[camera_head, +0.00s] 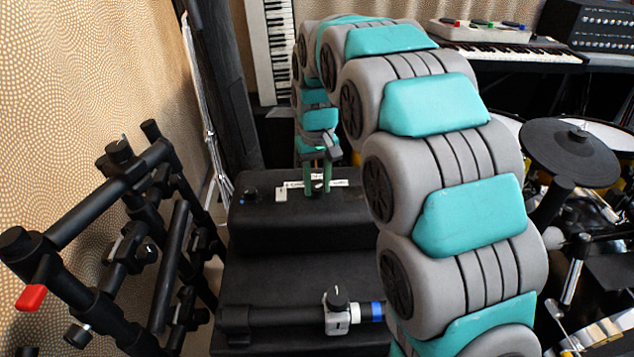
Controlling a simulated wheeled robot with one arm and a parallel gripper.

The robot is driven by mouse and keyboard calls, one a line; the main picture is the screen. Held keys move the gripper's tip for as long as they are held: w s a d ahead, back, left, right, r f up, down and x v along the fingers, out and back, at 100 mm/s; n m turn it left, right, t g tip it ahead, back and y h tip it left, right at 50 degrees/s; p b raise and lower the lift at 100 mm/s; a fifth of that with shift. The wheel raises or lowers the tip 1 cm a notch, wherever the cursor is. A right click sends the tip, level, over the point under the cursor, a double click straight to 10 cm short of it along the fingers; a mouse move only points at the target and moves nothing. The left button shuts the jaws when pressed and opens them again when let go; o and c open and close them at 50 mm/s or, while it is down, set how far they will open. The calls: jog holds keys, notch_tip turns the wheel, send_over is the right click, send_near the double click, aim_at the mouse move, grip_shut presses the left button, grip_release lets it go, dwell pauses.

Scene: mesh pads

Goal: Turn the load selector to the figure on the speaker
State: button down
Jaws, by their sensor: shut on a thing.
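The speaker appears to be the black box (345,231) in the middle, below my arm. A small dark knob (318,187) stands on its top, apparently the load selector; my fingers partly hide it. My gripper (317,190) points down with its two green fingers shut on this knob, one on each side. White label strips (340,183) lie on the top beside the fingers. Their print is too small to read, and I cannot tell which way the knob points.
Another dark knob (251,194) with a blue mark sits left on the box top. A black bar with a silver clamp (337,312) lies in front. A black rack (120,235) stands left, drum pads (570,150) right, keyboards (500,50) behind.

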aim_at(317, 187)
jog(key=c, duration=0.5)
grip_release()
jog(key=shift+r, duration=0.1)
notch_tip(317, 187, up, 8)
jog(key=shift+f, duration=0.1)
jog(key=s+d+f+m, duration=0.1)
jog(key=s+d+f, duration=0.2)
jog(key=s, duration=0.9)
jog(key=s+d+f+m+g, duration=0.1)
jog(key=s+d+f, duration=0.2)
jog(key=s, duration=0.9)
jog(key=s+d+f, duration=0.3)
jog(key=s+d, duration=0.2)
jog(key=s, duration=0.8)
jog(key=shift+d+f+m+g, duration=0.2)
jog(key=shift+d+m+g, duration=0.05)
jog(key=shift+m+g, duration=0.15)
